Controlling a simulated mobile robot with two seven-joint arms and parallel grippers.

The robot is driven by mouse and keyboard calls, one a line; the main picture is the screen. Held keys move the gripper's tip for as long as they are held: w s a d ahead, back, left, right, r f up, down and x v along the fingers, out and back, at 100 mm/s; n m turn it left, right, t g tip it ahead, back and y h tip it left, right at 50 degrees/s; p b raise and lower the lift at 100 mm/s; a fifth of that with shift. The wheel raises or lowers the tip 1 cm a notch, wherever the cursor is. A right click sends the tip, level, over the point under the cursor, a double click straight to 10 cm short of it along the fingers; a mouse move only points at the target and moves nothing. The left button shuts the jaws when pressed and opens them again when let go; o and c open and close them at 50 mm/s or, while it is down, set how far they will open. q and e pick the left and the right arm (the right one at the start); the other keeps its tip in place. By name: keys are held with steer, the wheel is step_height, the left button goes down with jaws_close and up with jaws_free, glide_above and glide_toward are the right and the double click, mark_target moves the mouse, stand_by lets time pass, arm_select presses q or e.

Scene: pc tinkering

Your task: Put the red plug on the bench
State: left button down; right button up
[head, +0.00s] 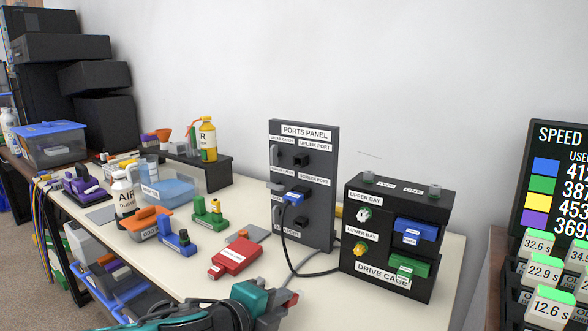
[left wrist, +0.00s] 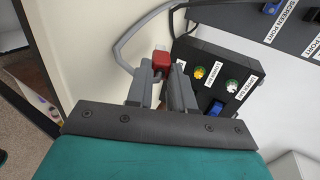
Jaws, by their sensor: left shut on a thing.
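The red plug (left wrist: 161,60) shows between my fingertips in the left wrist view, with a grey cable close by it. My left gripper (left wrist: 162,78) is shut on it. In the head view my left gripper (head: 284,298) is low in the middle, over the front part of the cream bench (head: 205,262), and little of the plug shows there. I cannot tell whether the plug touches the bench top. My right gripper is not in view.
The drive cage (head: 345,262) stands just right of my gripper. The ports panel (head: 330,180) stands behind it, with a blue plug (head: 296,195) and dark cable. A red labelled block (head: 235,258) lies to the left. Bare bench shows between these.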

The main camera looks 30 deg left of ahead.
arm_select(q)
steer(key=shift+f, duration=0.65)
stand_by(0.4)
steer(key=c, duration=1.3)
jaws_free()
steer(key=shift+o, duration=0.4)
steer(key=o, duration=0.5)
steer(key=shift+c, duration=0.2)
step_height(320, 180, up, 6)
steer(key=p, duration=0.6)
steer(key=shift+f, duration=0.25)
steer(key=shift+r+p, duration=0.75)
steer(key=shift+p, duration=0.3)
